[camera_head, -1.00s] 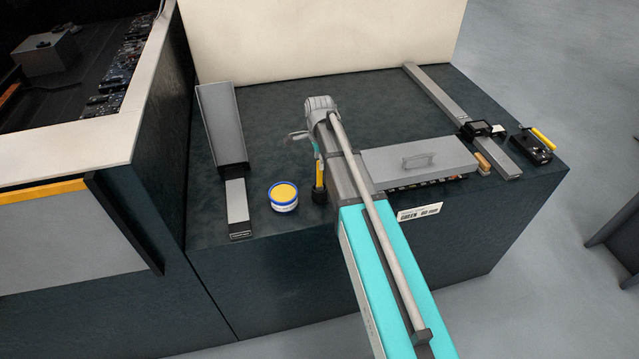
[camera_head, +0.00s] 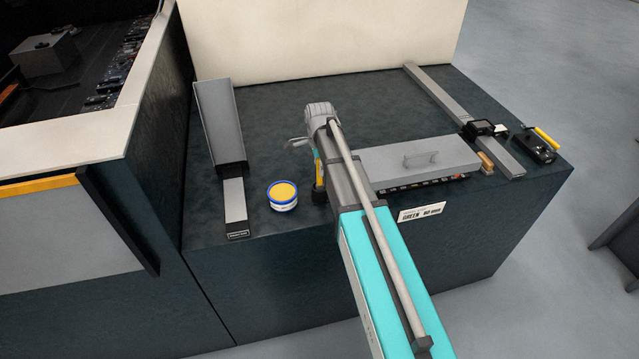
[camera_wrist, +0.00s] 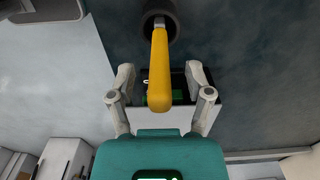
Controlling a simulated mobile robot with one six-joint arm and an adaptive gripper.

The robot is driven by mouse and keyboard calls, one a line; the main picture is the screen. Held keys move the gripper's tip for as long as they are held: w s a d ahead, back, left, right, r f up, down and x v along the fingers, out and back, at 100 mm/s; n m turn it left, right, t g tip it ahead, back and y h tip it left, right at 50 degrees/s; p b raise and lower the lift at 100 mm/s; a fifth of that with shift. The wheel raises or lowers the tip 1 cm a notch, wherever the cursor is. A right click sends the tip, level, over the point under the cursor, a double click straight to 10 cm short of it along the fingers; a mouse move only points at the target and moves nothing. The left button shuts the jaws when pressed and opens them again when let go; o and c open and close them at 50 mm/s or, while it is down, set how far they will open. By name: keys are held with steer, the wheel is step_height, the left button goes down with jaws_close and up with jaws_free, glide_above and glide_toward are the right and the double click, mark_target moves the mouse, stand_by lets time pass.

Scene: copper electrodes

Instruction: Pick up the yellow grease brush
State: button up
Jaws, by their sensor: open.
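The yellow grease brush (camera_head: 318,172) stands upright on the dark bench top, its lower end in a small dark round base (camera_head: 319,196). My arm partly hides it in the head view. In the wrist view its yellow handle (camera_wrist: 159,70) points toward the camera, and the dark base (camera_wrist: 158,22) is at the top. My gripper (camera_wrist: 162,72) is open, with one finger on each side of the handle in this view. A gap shows on both sides, and I see no contact. In the head view only a small part of the gripper (camera_head: 299,144) shows beside my arm.
A tin with a yellow top (camera_head: 283,194) stands just left of the brush. A grey box with a handle (camera_head: 419,162) lies to the right of my arm. A long grey metal piece (camera_head: 220,130) lies at the left. The bench's back middle is clear.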

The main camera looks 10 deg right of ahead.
steer(key=shift+f+b, duration=0.6)
steer(key=shift+f, duration=0.25)
jaws_close()
